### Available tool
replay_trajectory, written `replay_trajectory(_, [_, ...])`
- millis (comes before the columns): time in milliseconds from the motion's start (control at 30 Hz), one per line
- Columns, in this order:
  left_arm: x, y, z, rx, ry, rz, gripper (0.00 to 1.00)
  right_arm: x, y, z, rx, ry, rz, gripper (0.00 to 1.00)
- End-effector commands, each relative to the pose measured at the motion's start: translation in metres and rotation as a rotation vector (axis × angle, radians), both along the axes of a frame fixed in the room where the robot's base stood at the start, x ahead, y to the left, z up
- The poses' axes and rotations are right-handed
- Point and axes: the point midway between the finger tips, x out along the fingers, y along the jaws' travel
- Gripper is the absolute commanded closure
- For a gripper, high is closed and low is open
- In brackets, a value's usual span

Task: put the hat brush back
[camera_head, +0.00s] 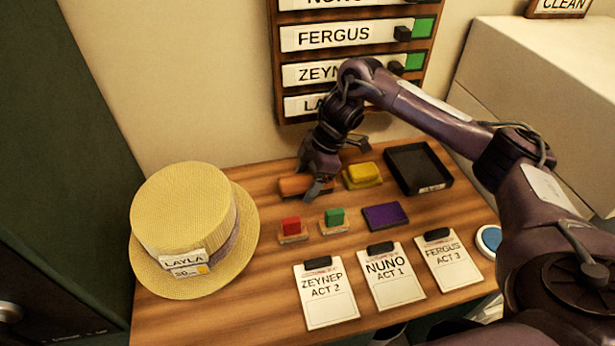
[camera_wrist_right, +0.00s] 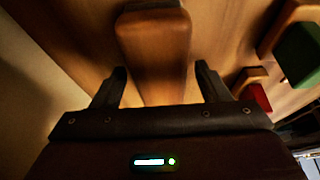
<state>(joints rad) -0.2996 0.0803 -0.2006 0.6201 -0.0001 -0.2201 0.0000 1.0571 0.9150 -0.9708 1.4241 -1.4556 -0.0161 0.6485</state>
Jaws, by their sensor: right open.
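The hat brush (camera_head: 292,186), with a brown-orange wooden back, lies on the table right of the straw hat (camera_head: 185,205). In the right wrist view the brush (camera_wrist_right: 153,45) shows large, its narrower part reaching down between my finger lines. My right gripper (camera_head: 317,182) is open at the right end of the brush and partly hides it. In the right wrist view its fingers (camera_wrist_right: 160,82) stand apart on either side of the narrow part, and I see no grip on it. The hat carries a LAYLA tag (camera_head: 184,260). My left gripper is out of view.
A yellow block (camera_head: 362,175) and an empty black tray (camera_head: 417,168) are right of the brush. Red (camera_head: 291,227) and green (camera_head: 334,218) stamps and a purple pad (camera_head: 385,216) lie in front. Clipped cards (camera_head: 327,297) line the front edge. A name board (camera_head: 290,70) hangs behind.

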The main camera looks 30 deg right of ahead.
Motion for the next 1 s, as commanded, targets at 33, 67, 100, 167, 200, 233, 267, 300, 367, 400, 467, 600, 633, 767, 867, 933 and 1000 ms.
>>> replay_trajectory(33, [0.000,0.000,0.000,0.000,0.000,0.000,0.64,0.000,0.000,0.001,0.000,-0.001,0.001,0.31])
replay_trajectory(67, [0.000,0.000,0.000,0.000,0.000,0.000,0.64,0.000,0.000,0.003,0.000,-0.001,0.001,0.31])
replay_trajectory(100, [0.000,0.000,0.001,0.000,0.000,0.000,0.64,0.000,-0.001,0.006,-0.001,-0.003,0.000,0.31])
replay_trajectory(167, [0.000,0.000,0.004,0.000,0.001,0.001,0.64,0.000,-0.004,0.014,-0.002,-0.005,0.000,0.31])
replay_trajectory(200, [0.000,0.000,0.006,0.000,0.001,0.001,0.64,0.000,-0.006,0.020,-0.002,-0.005,-0.001,0.31])
replay_trajectory(233, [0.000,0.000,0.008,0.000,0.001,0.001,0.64,-0.001,-0.009,0.026,-0.003,-0.006,-0.002,0.31])
replay_trajectory(267, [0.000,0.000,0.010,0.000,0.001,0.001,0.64,-0.001,-0.011,0.031,-0.003,-0.005,-0.002,0.31])
replay_trajectory(300, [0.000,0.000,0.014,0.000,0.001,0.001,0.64,-0.002,-0.014,0.040,-0.003,-0.006,-0.002,0.31])
replay_trajectory(367, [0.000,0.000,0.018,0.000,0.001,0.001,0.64,-0.003,-0.019,0.053,-0.003,-0.006,-0.002,0.31])
replay_trajectory(400, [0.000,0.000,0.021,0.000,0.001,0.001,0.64,-0.004,-0.023,0.062,-0.003,-0.006,-0.002,0.31])
replay_trajectory(467, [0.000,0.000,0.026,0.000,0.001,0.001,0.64,-0.006,-0.027,0.074,-0.003,-0.006,-0.002,0.31])
replay_trajectory(600, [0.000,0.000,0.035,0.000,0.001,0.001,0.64,-0.009,-0.037,0.097,-0.002,-0.003,-0.002,0.31])
replay_trajectory(633, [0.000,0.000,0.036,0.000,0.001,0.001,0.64,-0.009,-0.038,0.101,-0.001,-0.004,-0.001,0.31])
replay_trajectory(767, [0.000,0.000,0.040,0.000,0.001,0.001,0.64,-0.011,-0.043,0.111,-0.001,-0.002,-0.001,0.31])
replay_trajectory(867, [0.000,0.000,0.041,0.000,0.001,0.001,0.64,-0.011,-0.044,0.114,0.000,-0.001,0.001,0.31])
replay_trajectory(933, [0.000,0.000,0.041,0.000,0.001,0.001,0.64,-0.012,-0.045,0.114,0.000,0.001,0.001,0.31])
replay_trajectory(1000, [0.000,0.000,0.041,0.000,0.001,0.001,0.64,-0.012,-0.045,0.114,0.000,0.001,0.000,0.31])
